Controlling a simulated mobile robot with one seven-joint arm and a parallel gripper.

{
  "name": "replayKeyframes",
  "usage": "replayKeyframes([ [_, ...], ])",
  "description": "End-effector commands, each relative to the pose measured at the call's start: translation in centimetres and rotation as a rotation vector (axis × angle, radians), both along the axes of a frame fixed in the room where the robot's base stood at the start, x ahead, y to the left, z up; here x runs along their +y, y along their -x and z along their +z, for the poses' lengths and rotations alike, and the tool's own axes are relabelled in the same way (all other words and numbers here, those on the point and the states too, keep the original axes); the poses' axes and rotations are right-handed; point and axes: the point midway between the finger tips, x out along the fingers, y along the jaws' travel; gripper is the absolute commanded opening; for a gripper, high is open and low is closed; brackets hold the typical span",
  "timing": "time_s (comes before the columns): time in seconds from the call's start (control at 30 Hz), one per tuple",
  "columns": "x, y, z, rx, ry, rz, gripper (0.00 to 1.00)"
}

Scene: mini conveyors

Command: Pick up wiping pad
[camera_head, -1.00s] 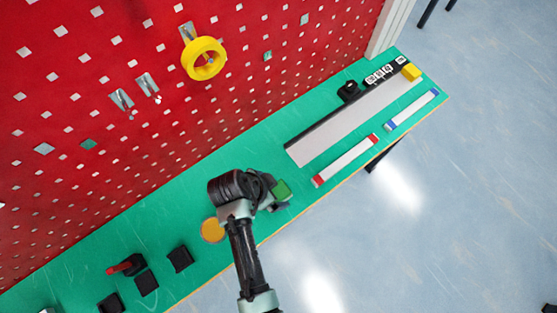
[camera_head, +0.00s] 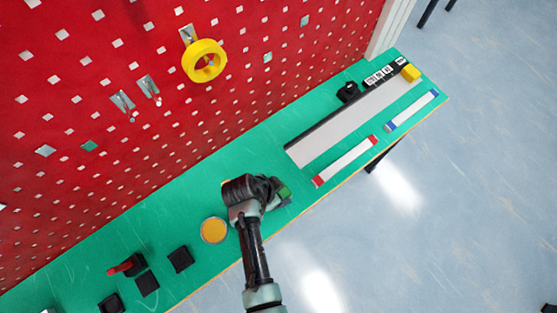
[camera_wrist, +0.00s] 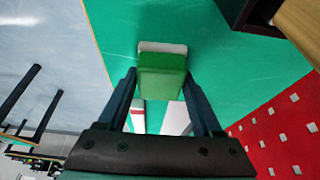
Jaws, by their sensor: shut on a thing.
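The wiping pad is a small green block with a white layer along one edge. It shows in the wrist view (camera_wrist: 162,68), between the two dark fingers of my gripper (camera_wrist: 161,78), which is shut on it. In the head view my gripper (camera_head: 277,192) is over the front part of the green bench, and a green corner of the pad (camera_head: 285,193) shows beside it. The rest of the pad is hidden by my wrist there. I cannot tell whether the pad touches the bench.
A yellow disc (camera_head: 214,230) and black blocks (camera_head: 180,258) lie left. A red pegboard (camera_head: 110,120) with yellow tape (camera_head: 204,61) stands behind.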

Motion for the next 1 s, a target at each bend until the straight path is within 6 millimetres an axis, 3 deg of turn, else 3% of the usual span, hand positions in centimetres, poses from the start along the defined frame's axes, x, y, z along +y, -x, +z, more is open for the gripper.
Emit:
replayKeyframes([
  [0.03,0.0,0.0,0.0,0.0,0.0,0.0,0.28],
  [0.13,0.0,0.0,0.0,0.0,0.0,0.0,0.1],
  [0.17,0.0,0.0,0.0,-0.001,-0.001,0.0,0.08],
  [0.57,0.0,0.0,1.0,-0.002,0.0,-0.001,0.08],
  [1.0,0.0,0.0,8.1,-0.003,-0.001,-0.001,0.08],
])
